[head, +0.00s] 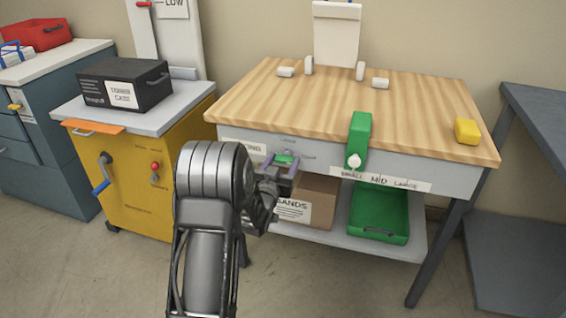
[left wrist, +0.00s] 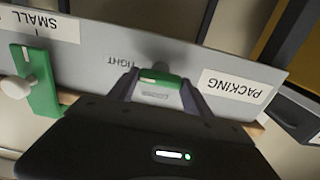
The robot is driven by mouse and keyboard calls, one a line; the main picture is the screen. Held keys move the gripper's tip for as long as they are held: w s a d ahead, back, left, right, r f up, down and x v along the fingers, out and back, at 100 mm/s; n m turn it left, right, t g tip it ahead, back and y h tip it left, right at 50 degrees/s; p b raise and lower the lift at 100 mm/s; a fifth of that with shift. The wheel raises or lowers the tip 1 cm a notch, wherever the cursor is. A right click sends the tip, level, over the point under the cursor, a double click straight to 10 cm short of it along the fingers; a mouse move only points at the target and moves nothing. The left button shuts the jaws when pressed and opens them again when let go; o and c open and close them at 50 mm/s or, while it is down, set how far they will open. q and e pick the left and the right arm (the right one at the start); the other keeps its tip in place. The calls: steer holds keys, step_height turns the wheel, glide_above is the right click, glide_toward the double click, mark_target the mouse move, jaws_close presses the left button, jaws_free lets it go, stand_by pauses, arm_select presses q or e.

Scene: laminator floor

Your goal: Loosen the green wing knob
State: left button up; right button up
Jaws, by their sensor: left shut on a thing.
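The green wing knob (head: 285,158) is on the grey front panel of the wood-topped bench, near the PACKING label. It also shows in the left wrist view (left wrist: 161,79), between the two fingers. My left gripper (head: 282,168) is shut on the knob; its fingers (left wrist: 160,92) lie on either side of it. In the left wrist view, which is upside down, the word TIGHT (left wrist: 124,62) shows beside the knob. The fingers and wrist hide part of the knob. My right gripper is in neither view.
A green slider (head: 360,135) with a white knob is on the same panel, above SMALL, MID and LARGE labels. A cardboard box (head: 316,198) and a green tray (head: 379,232) are on the shelf below. A yellow cabinet (head: 135,185) stands left; a yellow block (head: 467,131) sits on the benchtop.

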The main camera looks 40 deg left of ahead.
arm_select(q)
steer(key=c, duration=0.7)
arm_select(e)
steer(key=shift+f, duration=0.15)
arm_select(q)
steer(key=shift+a+f+n+b, duration=0.1)
steer(key=shift+f+n+b, duration=0.05)
steer(key=shift+n+b, duration=0.6)
steer(key=n+b, duration=0.7)
steer(key=b, duration=0.2)
steer(key=shift+f, duration=0.2)
steer(key=n+b, duration=0.6)
steer(key=b, duration=0.1)
steer(key=shift+s+a, duration=0.1)
steer(key=n+b, duration=0.3)
steer(key=shift+n, duration=0.25)
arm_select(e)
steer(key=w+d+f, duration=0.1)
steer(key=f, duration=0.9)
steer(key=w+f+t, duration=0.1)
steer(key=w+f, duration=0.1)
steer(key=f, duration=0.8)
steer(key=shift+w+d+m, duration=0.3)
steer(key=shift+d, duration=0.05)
arm_select(q)
steer(key=shift+r, duration=0.1)
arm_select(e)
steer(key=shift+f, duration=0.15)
